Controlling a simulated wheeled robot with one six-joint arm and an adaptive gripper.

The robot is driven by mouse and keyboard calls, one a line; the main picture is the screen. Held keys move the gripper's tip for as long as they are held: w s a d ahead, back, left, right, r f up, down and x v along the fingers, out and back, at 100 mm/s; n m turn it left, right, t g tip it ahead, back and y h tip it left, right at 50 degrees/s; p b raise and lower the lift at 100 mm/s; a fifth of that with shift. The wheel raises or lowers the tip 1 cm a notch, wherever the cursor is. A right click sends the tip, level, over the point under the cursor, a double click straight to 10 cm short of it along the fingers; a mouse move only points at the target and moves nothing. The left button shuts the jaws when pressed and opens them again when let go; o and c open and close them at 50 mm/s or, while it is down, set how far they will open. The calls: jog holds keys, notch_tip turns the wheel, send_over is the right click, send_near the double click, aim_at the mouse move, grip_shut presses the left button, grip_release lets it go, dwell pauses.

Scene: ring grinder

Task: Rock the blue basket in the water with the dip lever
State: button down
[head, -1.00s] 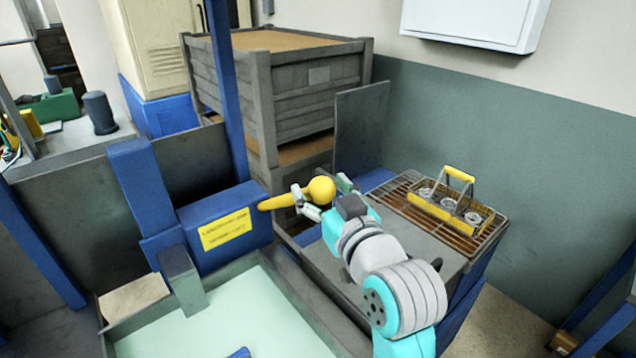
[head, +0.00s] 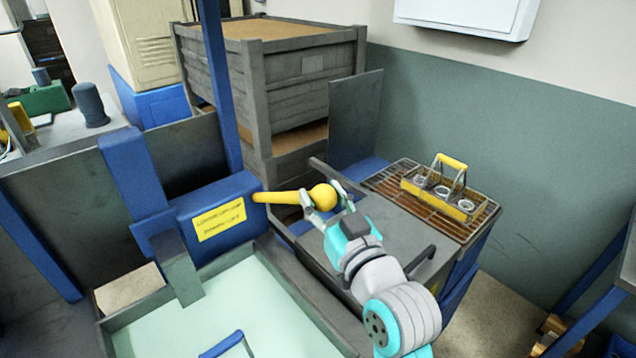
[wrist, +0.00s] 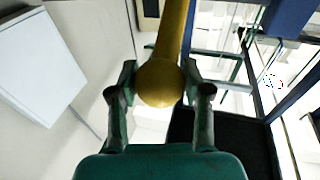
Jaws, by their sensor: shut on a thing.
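The dip lever (head: 285,197) is a yellow arm with a round yellow knob, sticking out to the right from a blue housing (head: 215,212) with a yellow label. My gripper (head: 332,196) is shut on the lever's knob. In the wrist view the knob (wrist: 160,84) sits between my two fingers. The water (head: 210,318) is a pale green pool in a grey tank at the bottom. A piece of blue bar (head: 224,344) shows in the water at the lower edge. It may be part of the blue basket, whose rest is out of view.
A wire rack (head: 400,185) at the right holds a yellow-handled carrier (head: 445,190) with several round glass-like pieces. A grey wooden crate (head: 290,85) stands behind the lever. A blue post (head: 220,90) rises just behind the housing.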

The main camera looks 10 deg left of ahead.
notch_tip(320, 180, down, 8)
jog(key=s+d, duration=0.2)
jog(key=shift+d+r, duration=0.2)
jog(key=shift+d, duration=0.1)
jog(key=c, duration=0.5)
grip_release()
jog(key=shift+r, duration=0.1)
jog(key=shift+s+d, duration=0.1)
jog(key=v, duration=1.1)
jog(key=shift+s+d, duration=0.25)
jog(key=shift+s, duration=0.05)
